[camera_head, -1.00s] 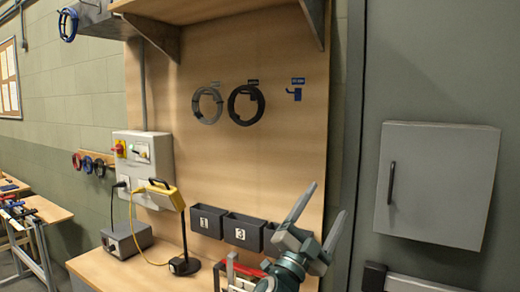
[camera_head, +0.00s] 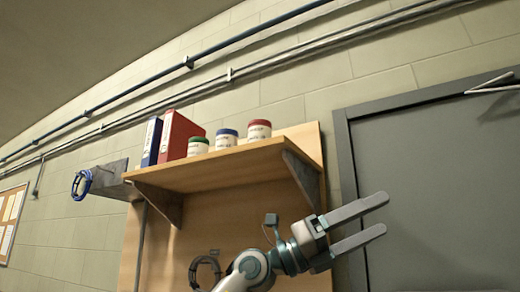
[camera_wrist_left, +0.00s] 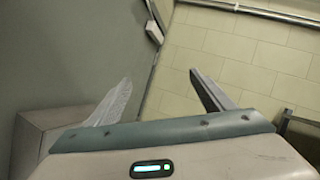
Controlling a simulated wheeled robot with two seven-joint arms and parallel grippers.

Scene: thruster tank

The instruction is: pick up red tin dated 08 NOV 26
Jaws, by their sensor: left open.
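A tin with a red lid (camera_head: 259,131) stands upright at the right end of the wooden shelf (camera_head: 225,168). Its label is too small to read, so I cannot tell its date. My left gripper (camera_head: 380,217) is open and empty, below and right of the shelf, apart from the tins. Its two fingers also show spread in the left wrist view (camera_wrist_left: 160,92), with wall behind them and no tin. My right gripper is not in view.
A red binder (camera_head: 178,136) and a blue binder (camera_head: 152,142) stand left of the tins. A bracket (camera_head: 302,178) supports the shelf's right end. A grey door (camera_head: 440,180) is behind my gripper. Pipes (camera_head: 230,75) run along the wall above.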

